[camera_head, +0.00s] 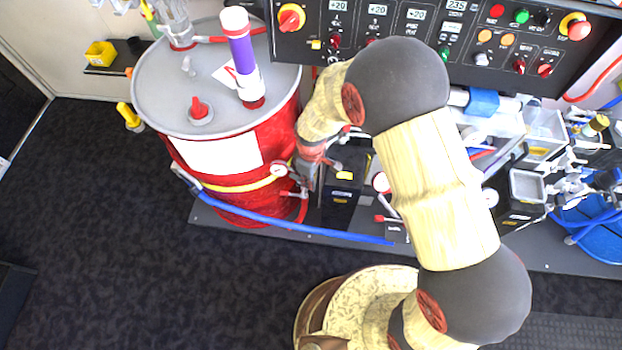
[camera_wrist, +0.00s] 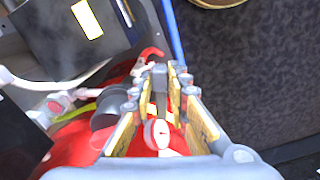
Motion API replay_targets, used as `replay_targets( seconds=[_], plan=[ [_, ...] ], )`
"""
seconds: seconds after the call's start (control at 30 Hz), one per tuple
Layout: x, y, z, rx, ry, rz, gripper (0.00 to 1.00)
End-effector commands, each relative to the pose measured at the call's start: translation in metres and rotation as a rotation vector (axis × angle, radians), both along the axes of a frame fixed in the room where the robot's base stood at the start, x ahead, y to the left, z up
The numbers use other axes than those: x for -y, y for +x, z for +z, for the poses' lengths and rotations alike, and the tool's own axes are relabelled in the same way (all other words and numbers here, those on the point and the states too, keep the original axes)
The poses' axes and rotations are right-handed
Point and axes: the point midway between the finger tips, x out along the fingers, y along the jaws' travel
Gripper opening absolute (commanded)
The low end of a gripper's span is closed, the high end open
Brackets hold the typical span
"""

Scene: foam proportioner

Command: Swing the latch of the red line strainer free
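My gripper (camera_head: 307,178) points down in the narrow space between the red drum and the black boxes under the panel. In the wrist view its fingers (camera_wrist: 167,78) run close together toward their tips with a narrow gap; whether they pinch something there is unclear. A red hooked handle (camera_wrist: 152,52) is just beyond the fingertips. A white-faced gauge (camera_wrist: 158,133) shows between the fingers, over a red surface, with a dark grey cylinder (camera_wrist: 106,120) to its left. I cannot tell the red line strainer or its latch apart among these parts; the fingers and arm hide some of them.
The red drum (camera_head: 235,190) stands left, with a yellow and a blue hose (camera_head: 290,228) along its front. A dark box (camera_wrist: 75,32) with a white label and pale fittings (camera_wrist: 60,103) are close to the gripper. The control panel (camera_head: 430,45) is behind.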

Motion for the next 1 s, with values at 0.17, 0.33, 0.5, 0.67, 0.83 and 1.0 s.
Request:
replay_targets(
  seconds=[0.17, 0.33, 0.5, 0.67, 0.83, 1.0],
  plan=[
    [0.000, 0.001, 0.000, 0.001, 0.001, 0.000, 0.26],
    [0.000, 0.000, 0.000, 0.001, 0.001, 0.000, 0.35],
    [0.000, 0.000, 0.000, 0.001, 0.001, 0.000, 0.35],
    [0.000, 0.001, 0.003, 0.002, 0.001, 0.000, 0.35],
    [-0.001, 0.001, 0.025, 0.004, 0.002, 0.000, 0.35],
    [-0.001, 0.001, 0.060, 0.004, 0.002, 0.000, 0.35]
  ],
)
